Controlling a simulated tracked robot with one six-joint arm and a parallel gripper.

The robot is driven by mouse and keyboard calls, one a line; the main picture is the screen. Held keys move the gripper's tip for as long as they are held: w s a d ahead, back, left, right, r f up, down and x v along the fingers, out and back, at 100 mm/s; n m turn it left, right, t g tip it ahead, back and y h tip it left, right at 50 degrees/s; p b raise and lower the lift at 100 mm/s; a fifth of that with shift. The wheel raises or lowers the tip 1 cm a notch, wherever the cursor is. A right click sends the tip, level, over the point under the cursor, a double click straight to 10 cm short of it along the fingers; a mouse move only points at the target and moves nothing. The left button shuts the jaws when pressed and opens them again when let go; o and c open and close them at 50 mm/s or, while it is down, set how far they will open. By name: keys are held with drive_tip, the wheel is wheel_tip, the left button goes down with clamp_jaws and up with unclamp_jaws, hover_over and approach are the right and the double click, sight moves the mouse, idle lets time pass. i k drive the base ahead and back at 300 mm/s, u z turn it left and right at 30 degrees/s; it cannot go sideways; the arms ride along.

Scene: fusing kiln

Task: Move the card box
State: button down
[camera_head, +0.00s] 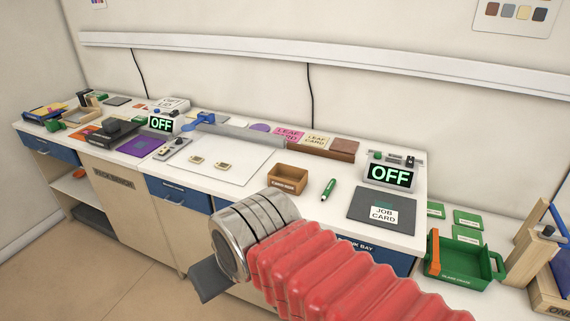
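A small open-topped brown box (287,179), which looks like the card box, stands upright on the white worktop, right of the middle. It has a pale label on its front, too small to read surely. It appears empty. My gripper (211,281) is low in the picture, in front of the bench and nearer to me than the box, clear of it. Only one dark finger-like plate shows below the metal wrist, so I cannot tell whether it is open or shut.
A green pen (328,189) and a dark pad (382,209) with a job card (384,215) lie right of the box. A white board (222,160) with two small pieces lies left. A brown rack (330,149) stands behind. A green tray (463,260) is at right.

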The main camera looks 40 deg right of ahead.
sight(291, 179)
drive_tip(key=u, duration=0.05)
drive_tip(key=i, duration=1.4)
